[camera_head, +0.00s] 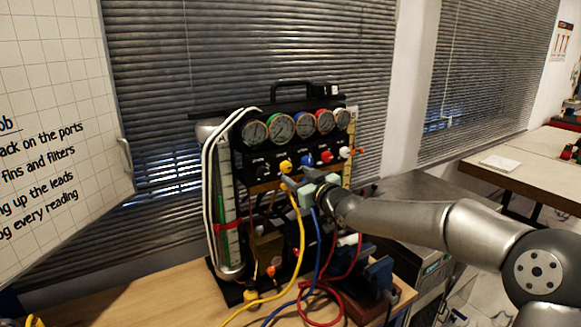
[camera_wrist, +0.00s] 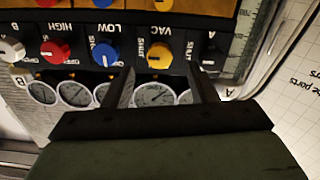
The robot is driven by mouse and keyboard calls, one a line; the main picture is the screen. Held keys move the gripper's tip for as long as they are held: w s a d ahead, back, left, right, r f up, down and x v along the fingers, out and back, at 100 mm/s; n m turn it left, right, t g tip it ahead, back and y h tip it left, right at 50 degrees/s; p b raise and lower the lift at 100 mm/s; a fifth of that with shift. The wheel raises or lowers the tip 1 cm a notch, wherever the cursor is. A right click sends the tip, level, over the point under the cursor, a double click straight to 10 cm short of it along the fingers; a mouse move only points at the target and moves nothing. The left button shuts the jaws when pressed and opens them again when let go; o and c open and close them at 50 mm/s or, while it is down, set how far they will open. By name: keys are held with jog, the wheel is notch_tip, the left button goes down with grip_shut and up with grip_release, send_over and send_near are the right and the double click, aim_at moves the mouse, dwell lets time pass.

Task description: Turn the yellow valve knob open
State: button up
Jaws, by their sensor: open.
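The yellow valve knob (camera_head: 286,166) is on the front of the black gauge rig, below the row of round gauges. In the wrist view, which is upside down, the yellow knob (camera_wrist: 159,55) has a white mark and sits by the letters VAC. My gripper (camera_head: 291,183) is close to the panel, just below the knob in the head view. In the wrist view my gripper (camera_wrist: 160,70) is open, with one finger to each side of the yellow knob's line. The fingers look empty; I cannot tell whether either touches the knob.
A blue knob (camera_wrist: 104,53) and a red knob (camera_wrist: 55,51) sit to the left in the wrist view; a black knob (camera_wrist: 211,52) sits to the right. Yellow, blue and red hoses (camera_head: 299,235) hang below the panel. A whiteboard (camera_head: 50,130) stands at the left.

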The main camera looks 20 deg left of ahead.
aim_at(288, 169)
jog(key=shift+p+x, duration=0.55)
jog(key=shift+x, duration=1.85)
jog(key=c, duration=1)
jog(key=shift+o, duration=0.2)
